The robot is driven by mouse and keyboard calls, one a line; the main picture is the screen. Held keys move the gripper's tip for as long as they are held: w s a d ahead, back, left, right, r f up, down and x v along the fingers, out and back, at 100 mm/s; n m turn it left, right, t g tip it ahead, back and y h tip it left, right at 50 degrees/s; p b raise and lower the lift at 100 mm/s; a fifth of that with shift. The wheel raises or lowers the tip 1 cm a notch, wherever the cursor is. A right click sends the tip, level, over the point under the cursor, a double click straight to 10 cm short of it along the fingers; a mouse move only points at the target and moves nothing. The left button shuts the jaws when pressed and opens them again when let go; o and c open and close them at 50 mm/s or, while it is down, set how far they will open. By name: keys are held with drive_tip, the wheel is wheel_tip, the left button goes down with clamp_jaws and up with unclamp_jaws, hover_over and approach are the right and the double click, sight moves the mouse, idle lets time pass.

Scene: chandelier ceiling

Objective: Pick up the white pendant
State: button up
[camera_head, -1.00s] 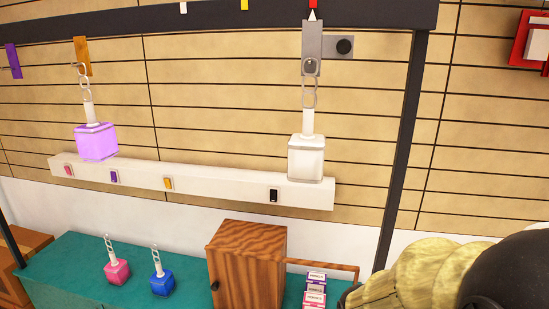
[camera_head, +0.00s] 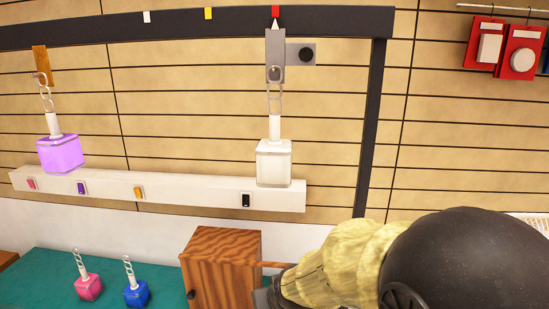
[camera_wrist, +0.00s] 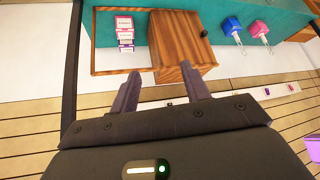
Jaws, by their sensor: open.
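The white pendant (camera_head: 273,163) hangs by a chain from a grey bracket (camera_head: 275,57) on the dark overhead beam, in front of the slatted wall. It hangs upright, and nothing touches it from below. My gripper (camera_wrist: 162,82) shows in the wrist view with its two dark fingers apart and nothing between them. It points towards the wooden cabinet and the teal counter. The white pendant is not visible in the wrist view. In the head view my arm fills the lower right, and the fingers are mostly hidden there.
A purple pendant (camera_head: 60,153) hangs at left. A white rail (camera_head: 170,190) with several coloured switches runs behind the pendants. Pink (camera_head: 88,288) and blue (camera_head: 137,294) pendants rest on the teal counter (camera_head: 40,275) beside a wooden cabinet (camera_head: 222,260). A dark post (camera_head: 369,140) stands at right.

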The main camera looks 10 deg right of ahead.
drive_tip(key=w+a+r+t+p, duration=0.1)
drive_tip(key=w+a+r+t, duration=0.3)
drive_tip(key=w+r, duration=0.45)
drive_tip(key=m+t+h+p, duration=0.35)
drive_tip(key=m+h, duration=0.55)
drive_tip(key=h, duration=0.4)
approach(271, 135)
drive_tip(key=v, duration=0.6)
drive_tip(key=shift+a+r+g, duration=0.2)
drive_tip(key=shift+r+g, duration=0.25)
drive_tip(key=shift+r, duration=0.1)
drive_tip(key=p+x, duration=0.4)
drive_tip(key=x, duration=0.8)
drive_tip(key=shift+w+p, duration=0.2)
drive_tip(key=shift+p, duration=0.15)
